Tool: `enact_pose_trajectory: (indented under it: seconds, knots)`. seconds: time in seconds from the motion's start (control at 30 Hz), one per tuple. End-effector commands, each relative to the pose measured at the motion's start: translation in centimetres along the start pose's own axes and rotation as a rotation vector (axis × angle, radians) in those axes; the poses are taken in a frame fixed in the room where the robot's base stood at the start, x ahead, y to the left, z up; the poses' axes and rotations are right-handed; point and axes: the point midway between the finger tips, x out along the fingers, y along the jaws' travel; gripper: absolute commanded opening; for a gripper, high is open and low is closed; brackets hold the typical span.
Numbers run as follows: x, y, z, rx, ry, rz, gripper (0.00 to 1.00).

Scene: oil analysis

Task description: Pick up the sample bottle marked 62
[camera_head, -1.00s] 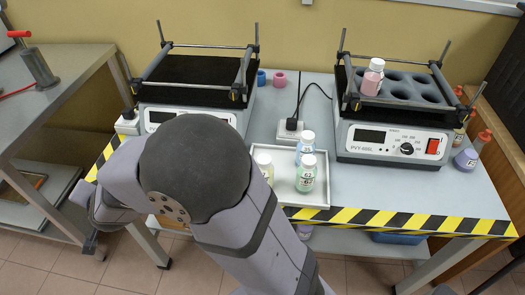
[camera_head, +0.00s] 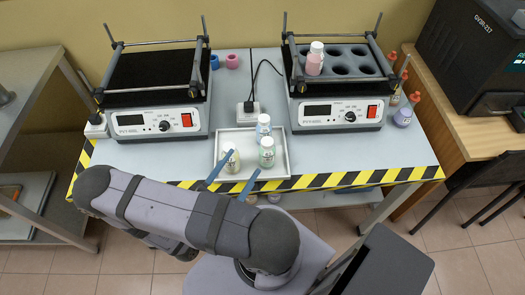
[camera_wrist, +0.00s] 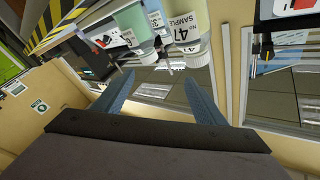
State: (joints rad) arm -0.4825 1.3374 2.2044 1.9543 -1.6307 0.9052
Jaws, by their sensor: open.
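In the head view, three sample bottles stand upright in a white tray (camera_head: 226,142): a blue one (camera_head: 263,128) at the back, a green one (camera_head: 267,154) at the right and a yellow one (camera_head: 233,161) at the left front. In the wrist view the picture is turned over; one bottle (camera_wrist: 188,32) shows a label reading 47, and the green bottle (camera_wrist: 129,18) beside it has a number I cannot read. No label reads clearly as 62. My gripper (camera_head: 246,162) is open and empty, its blue fingers at the tray's front; it also shows in the wrist view (camera_wrist: 160,82).
Two shakers stand behind the tray, one at the left (camera_head: 155,122) and one at the right (camera_head: 340,108) with a pink bottle (camera_head: 315,60). Flasks with red stoppers (camera_head: 404,112) are at the right. The bench front has a striped edge (camera_head: 340,179).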

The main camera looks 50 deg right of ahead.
Motion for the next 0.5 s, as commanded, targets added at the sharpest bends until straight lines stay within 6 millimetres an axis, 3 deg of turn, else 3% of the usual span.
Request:
enact_pose_trajectory:
  seconds: [0.17,0.3,0.5]
  knots:
    - [3.5,3.8,-2.4,-0.235,0.031,-0.058,0.65]
    - [4.5,4.2,-1.2,-0.347,-0.110,-0.094,0.65]
    - [4.5,4.6,0.7,-0.455,-0.299,-0.127,0.65]
